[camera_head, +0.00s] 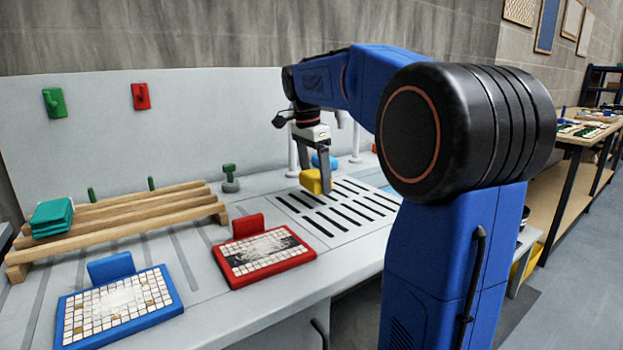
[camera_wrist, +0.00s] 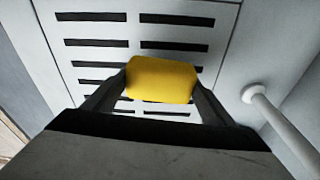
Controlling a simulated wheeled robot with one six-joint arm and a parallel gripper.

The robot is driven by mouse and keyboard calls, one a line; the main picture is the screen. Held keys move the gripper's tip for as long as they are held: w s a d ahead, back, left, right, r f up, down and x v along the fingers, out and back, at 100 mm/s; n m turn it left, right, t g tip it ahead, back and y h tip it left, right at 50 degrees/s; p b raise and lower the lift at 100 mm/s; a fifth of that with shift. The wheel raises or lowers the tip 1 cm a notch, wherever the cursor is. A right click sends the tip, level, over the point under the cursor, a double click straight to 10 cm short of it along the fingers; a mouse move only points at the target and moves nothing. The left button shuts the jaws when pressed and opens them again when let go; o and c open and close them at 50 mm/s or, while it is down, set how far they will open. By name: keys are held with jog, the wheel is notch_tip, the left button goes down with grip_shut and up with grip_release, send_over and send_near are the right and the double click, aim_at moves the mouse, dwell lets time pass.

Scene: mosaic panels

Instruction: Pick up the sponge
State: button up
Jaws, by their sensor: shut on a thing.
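The sponge (camera_head: 311,181) is a yellow block over the slotted drain area of the counter. In the wrist view the sponge (camera_wrist: 161,80) sits between the two fingers. My gripper (camera_head: 325,180) points down and is shut on the sponge. In the wrist view my gripper (camera_wrist: 162,88) touches it on both sides. The slotted surface shows beneath it; I cannot tell for sure how far the sponge is above the slots.
A red-framed mosaic panel (camera_head: 234,270) and a blue-framed one (camera_head: 72,318) lie on the counter. A wooden rack (camera_head: 150,208) holds green blocks (camera_head: 52,216). A white post (camera_wrist: 270,108) stands beside the slots. A blue object (camera_head: 322,161) is behind the gripper.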

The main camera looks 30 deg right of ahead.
jog(key=s, duration=1.5)
jog(key=shift+s+d, duration=0.25)
jog(key=shift+s, duration=0.15)
